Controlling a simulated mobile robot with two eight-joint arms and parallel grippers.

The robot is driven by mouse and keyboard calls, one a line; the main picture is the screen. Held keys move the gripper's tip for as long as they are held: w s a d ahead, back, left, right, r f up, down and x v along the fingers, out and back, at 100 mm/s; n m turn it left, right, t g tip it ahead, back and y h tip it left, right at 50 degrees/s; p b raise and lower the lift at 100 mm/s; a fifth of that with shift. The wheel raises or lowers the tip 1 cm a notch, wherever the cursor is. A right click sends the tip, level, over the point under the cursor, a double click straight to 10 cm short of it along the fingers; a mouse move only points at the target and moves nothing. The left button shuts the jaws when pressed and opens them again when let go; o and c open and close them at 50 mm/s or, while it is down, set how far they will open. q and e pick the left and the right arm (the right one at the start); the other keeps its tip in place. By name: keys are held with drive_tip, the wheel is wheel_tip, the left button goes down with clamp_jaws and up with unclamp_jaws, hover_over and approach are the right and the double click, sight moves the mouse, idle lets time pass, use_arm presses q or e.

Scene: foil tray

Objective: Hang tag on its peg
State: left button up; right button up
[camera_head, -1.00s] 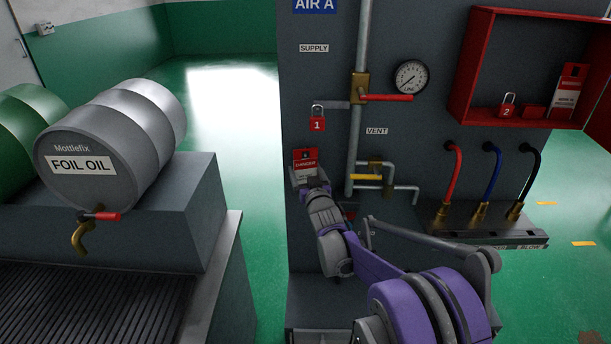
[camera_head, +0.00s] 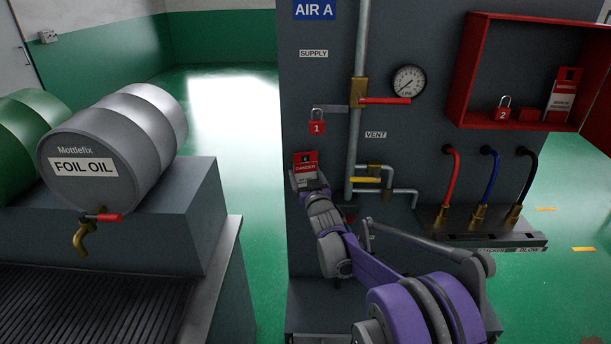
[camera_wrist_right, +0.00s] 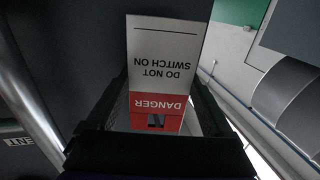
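A red and white danger tag (camera_head: 305,167) stands upright close to the grey panel, below the red padlock marked 1 (camera_head: 317,127). In the wrist view the tag (camera_wrist_right: 163,55) shows upside down, reading DO NOT SWITCH ON. My right gripper (camera_head: 307,184) is at the tag's lower part in the head view. Its dark fingers (camera_wrist_right: 162,88) lie along both side edges of the tag and appear closed on it. No peg can be made out; the tag may hide it. My left gripper is out of view.
A supply pipe with a red-handled valve (camera_head: 385,100), a gauge (camera_head: 408,80) and a yellow-handled vent valve (camera_head: 366,180) are right of the tag. A red box (camera_head: 482,60) holds another tag (camera_head: 563,95) and padlock 2 (camera_head: 504,109).

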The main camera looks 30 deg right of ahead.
drive_tip(key=shift+o, duration=1)
drive_tip(key=shift+w+d+r, duration=0.25)
drive_tip(key=shift+d, duration=0.05)
drive_tip(key=shift+s+a+f, duration=0.2)
drive_tip(key=shift+s+f, duration=0.15)
drive_tip(key=shift+s, duration=0.15)
drive_tip(key=v, duration=0.1)
drive_tip(key=b+v, duration=0.1)
drive_tip(key=v, duration=0.1)
drive_tip(key=shift+f, duration=0.25)
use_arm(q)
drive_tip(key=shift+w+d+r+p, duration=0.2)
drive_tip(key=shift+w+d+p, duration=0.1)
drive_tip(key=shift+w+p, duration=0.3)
use_arm(e)
drive_tip(key=s+a+f+n+g+y, duration=0.1)
drive_tip(key=s+a+f+g, duration=0.3)
drive_tip(key=s+a, duration=0.3)
drive_tip(key=s+a+f+n+g+y, duration=0.1)
drive_tip(key=s+a+f+g, duration=0.3)
drive_tip(key=s, duration=1.3)
drive_tip(key=s+a+f+n+g+y, duration=0.1)
drive_tip(key=s+a+f+g+y, duration=0.2)
drive_tip(key=s+a+f, duration=0.4)
drive_tip(key=s+a+g, duration=0.1)
drive_tip(key=s+a, duration=0.2)
drive_tip(key=s, duration=0.2)
drive_tip(key=shift+w+d, duration=0.1)
idle(1.4)
